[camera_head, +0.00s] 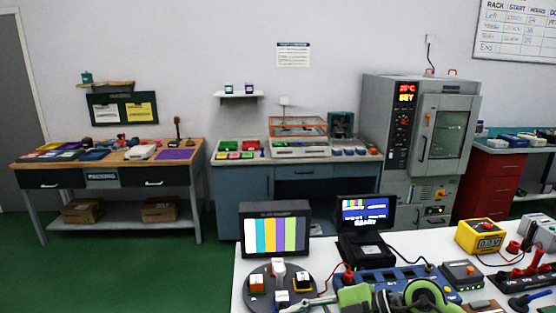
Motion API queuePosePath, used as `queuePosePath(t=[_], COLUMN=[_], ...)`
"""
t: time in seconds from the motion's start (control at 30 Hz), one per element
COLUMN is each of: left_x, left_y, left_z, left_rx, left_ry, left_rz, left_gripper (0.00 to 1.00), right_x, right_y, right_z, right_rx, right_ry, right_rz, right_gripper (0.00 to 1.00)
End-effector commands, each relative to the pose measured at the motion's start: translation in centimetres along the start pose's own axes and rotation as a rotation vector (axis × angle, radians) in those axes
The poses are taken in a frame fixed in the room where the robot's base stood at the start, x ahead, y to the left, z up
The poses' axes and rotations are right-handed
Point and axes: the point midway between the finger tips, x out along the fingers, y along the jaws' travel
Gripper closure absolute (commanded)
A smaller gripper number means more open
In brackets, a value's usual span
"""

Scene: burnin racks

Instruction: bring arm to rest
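Neither of my grippers shows in the head view, and I cannot make out either of my arms. The white table (262,238) stands close in front at the lower right, cut off by the bottom edge. On it, a round dark turntable (268,299) carries several small blocks with coloured tops. Behind it stands a screen with coloured bars (276,235). A small display terminal (366,214) stands to its right. Green and grey items (425,293) crowd the bottom edge, and their shape is partly cut off.
A yellow meter (481,236) and red and black leads fill the table's right side. A wooden packing bench (115,162) stands at left. A blue-grey bench (243,188) and a grey oven cabinet (391,157) stand behind. Green floor (140,270) is clear at the lower left.

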Motion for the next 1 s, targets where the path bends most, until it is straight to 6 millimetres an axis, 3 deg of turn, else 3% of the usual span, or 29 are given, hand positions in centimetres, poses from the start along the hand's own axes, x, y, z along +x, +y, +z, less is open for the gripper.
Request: queuePosePath(t=[0.03, 0.1, 0.2, 0.27, 0.4, 0.47, 0.57, 0.67, 0.77, 0.9, 1.0], left_x=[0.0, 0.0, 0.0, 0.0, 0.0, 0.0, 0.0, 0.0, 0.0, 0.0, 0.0], left_y=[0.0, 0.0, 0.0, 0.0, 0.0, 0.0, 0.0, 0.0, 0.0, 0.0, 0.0], left_z=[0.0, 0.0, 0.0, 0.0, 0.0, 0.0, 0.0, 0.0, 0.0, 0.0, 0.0], left_rx=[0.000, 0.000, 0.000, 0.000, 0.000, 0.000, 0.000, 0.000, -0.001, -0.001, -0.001], left_ry=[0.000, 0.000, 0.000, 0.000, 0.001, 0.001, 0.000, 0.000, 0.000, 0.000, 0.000], left_rz=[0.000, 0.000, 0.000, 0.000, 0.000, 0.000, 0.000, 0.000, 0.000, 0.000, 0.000], left_gripper=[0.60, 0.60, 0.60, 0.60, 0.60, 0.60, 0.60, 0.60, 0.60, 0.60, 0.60], right_x=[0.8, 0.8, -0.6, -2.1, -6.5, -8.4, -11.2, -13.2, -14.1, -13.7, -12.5], right_y=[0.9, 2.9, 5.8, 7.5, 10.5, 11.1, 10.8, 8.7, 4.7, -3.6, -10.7], right_z=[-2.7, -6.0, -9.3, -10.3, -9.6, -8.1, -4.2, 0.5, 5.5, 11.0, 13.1], right_rx=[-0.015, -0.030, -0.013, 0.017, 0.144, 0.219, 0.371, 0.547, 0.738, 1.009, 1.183], right_ry=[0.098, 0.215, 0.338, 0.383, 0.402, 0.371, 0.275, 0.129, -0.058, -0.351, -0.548], right_rz=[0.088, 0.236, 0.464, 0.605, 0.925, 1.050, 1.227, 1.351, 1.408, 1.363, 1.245], right_gripper=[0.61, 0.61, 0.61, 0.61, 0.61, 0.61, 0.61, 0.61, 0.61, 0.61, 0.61])
